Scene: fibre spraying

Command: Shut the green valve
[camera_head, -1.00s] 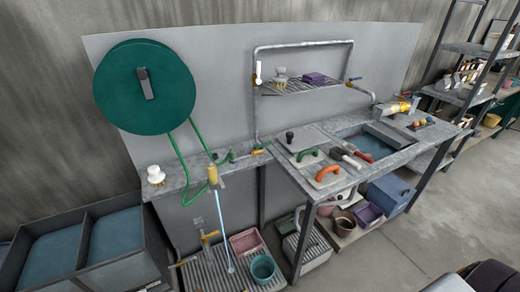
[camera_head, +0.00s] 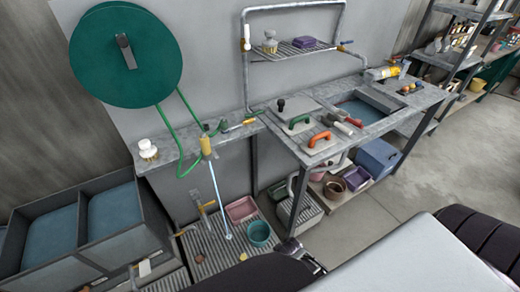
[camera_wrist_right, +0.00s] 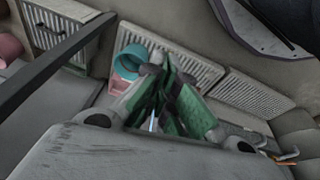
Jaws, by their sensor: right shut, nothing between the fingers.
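A small green valve (camera_head: 222,126) sits on the pipework at the back of the grey counter, left of a yellow fitting (camera_head: 249,121). Its exact lever angle is too small to tell. A green hose (camera_head: 190,168) hangs from the round green reel (camera_head: 125,55) to a yellow nozzle (camera_head: 206,146). A pale blue stream (camera_head: 220,200) runs down from the nozzle. My right gripper (camera_wrist_right: 160,78) is shut and empty in the wrist view, with green on its fingers. In the head view it is low at the front, well away from the valve. My left gripper is out of view.
A teal pot (camera_head: 259,232) and pink tray (camera_head: 241,208) stand on a floor grate below the counter. Dark bins (camera_head: 141,232) are at left. Green and orange handles (camera_head: 320,138) stand on the counter at right. A wire shelf (camera_head: 290,50) hangs above.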

